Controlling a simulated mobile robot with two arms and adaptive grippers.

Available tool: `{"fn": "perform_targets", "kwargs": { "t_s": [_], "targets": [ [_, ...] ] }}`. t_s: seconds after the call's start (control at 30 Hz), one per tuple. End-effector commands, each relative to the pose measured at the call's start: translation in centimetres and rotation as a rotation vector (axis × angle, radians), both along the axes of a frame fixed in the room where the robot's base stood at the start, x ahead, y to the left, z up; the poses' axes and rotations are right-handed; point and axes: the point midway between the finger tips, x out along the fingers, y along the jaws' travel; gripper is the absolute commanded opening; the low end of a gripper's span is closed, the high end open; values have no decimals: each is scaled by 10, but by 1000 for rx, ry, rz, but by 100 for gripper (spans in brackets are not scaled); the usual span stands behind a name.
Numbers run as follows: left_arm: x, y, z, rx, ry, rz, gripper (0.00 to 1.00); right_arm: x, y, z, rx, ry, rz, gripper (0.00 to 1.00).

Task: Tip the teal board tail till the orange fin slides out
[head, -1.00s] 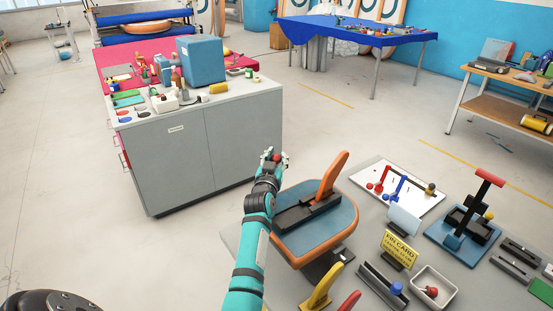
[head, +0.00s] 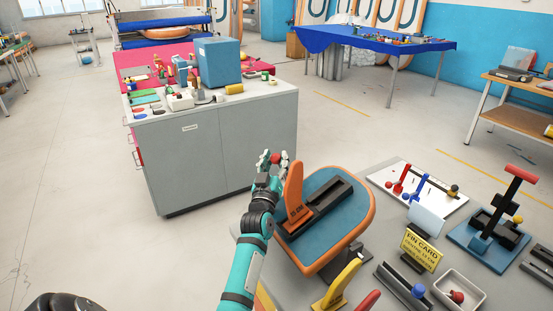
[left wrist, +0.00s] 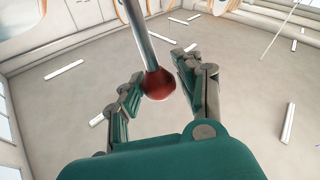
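The teal board tail (head: 342,229) with an orange rim stands tilted on a dark stand at the front of the grey table. A black slotted box (head: 327,208) runs along its top. The orange fin (head: 293,187) stands upright at the box's left end and looks still seated in it. My left gripper (head: 272,160) is beyond the board's left edge, its fingers around a red ball knob. In the left wrist view the red knob (left wrist: 158,84), on a metal rod, sits between the two fingers. The rod's link to the board is hidden. My right gripper is not in view.
Yellow (head: 341,281) and red (head: 367,301) fins stand at the table's front. A yellow fin card (head: 421,247), a white tray (head: 459,291) and a blue lever stand (head: 488,240) are to the right. A grey cabinet (head: 222,147) stands behind; open floor lies left.

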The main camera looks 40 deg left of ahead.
Motion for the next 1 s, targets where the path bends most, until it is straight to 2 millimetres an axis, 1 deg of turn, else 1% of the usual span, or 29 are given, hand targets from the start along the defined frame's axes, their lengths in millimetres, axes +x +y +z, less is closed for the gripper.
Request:
{"fn": "perform_targets", "kwargs": {
  "t_s": [0.03, 0.1, 0.13, 0.37, 0.47, 0.57, 0.8, 1.0],
  "targets": [
    [0, 0, -2, -1, 4, 0, 43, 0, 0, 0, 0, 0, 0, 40],
    [0, 0, -1, 1, 1, 0, 52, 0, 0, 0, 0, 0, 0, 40],
    [0, 0, 0, 1, 0, 0, 54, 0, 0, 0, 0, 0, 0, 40],
    [0, 0, 2, 3, -4, 2, 54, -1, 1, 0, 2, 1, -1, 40],
    [-4, -2, 1, 3, -4, 2, 54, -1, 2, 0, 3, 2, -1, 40],
    [-16, -7, -3, 3, -2, 1, 54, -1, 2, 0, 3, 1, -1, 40],
    [-60, -27, -18, 2, 0, 2, 54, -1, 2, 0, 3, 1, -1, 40],
    [-91, -41, -28, 2, 0, 2, 54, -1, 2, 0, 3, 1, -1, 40]
  ]
}}
